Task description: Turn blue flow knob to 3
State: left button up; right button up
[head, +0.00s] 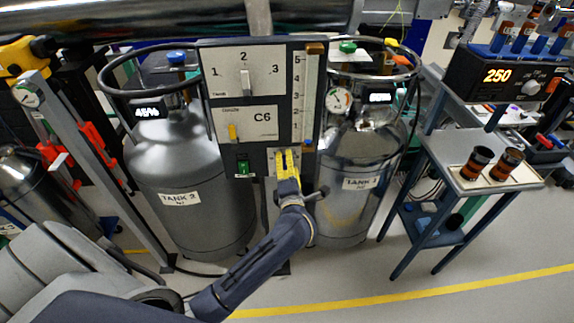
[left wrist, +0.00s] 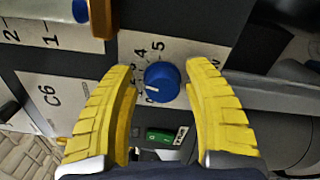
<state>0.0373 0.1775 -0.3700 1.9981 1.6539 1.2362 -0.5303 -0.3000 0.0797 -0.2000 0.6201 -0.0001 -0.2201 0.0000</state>
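The blue flow knob (left wrist: 162,80) shows in the left wrist view on a white dial plate (left wrist: 193,72) with printed numbers up to 5. Its white pointer line points toward the low-number side of the scale; the exact number is hard to read. My left gripper (left wrist: 162,92) is open, its two yellow fingers spread with the knob showing between and beyond their tips. I cannot tell whether they touch it. In the head view my left gripper (head: 287,155) is at the panel's lower right and hides the knob. My right gripper is not in view.
The control panel (head: 210,95) carries a tank selector (head: 246,84), a C6 label, a green switch (head: 243,165) and a vertical scale tube (head: 308,95). Tanks stand on both sides (head: 185,175) (head: 350,175). A blue-grey cart (head: 470,183) stands at right.

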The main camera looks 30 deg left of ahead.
pick_arm(q)
jog(key=shift+o, duration=0.6)
jog(key=shift+f, duration=0.1)
jog(key=shift+s, duration=0.15)
jog(key=v, duration=1.1)
jog(key=shift+s+d, duration=0.2)
jog(key=shift+s, duration=0.15)
